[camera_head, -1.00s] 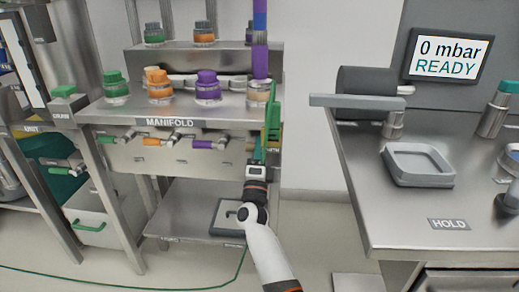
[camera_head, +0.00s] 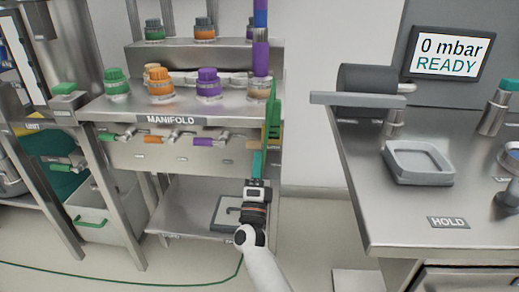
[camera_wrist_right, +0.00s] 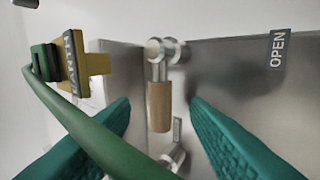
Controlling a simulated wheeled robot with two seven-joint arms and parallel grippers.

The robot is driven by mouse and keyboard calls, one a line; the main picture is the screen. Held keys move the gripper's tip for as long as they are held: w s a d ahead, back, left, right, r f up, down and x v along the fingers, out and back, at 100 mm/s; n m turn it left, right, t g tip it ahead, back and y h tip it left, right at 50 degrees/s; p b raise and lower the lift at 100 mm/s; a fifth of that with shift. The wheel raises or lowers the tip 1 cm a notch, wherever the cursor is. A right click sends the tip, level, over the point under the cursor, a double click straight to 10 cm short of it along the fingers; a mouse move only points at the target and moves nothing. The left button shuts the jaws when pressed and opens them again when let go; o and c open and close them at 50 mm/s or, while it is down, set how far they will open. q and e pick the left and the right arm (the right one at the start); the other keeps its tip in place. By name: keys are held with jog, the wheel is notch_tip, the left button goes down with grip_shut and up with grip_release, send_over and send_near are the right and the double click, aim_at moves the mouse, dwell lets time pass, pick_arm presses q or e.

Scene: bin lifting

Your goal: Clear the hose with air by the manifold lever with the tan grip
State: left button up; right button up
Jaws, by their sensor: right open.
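In the right wrist view, the lever with the tan grip (camera_wrist_right: 158,107) hangs straight down from its metal pivot on the manifold's steel face. My right gripper (camera_wrist_right: 160,138) is open, with teal fingers on either side below the grip; I see no contact. In the head view my right gripper (camera_head: 258,163) is at the right end of the manifold (camera_head: 185,158), where the lever is mostly hidden. A green hose (camera_wrist_right: 85,130) crosses in front of the left finger in the wrist view. My left gripper is not in view.
A green and yellow tagged piece (camera_wrist_right: 72,62) is at left. Orange (camera_head: 155,141) and purple (camera_head: 204,142) levers line the manifold front. The display (camera_head: 447,54) reads 0 mbar READY. The HOLD bench (camera_head: 400,220) stands at right.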

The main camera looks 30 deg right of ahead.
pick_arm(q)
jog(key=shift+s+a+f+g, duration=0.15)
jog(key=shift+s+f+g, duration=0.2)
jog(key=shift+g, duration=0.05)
pick_arm(e)
jog(key=v, duration=0.6)
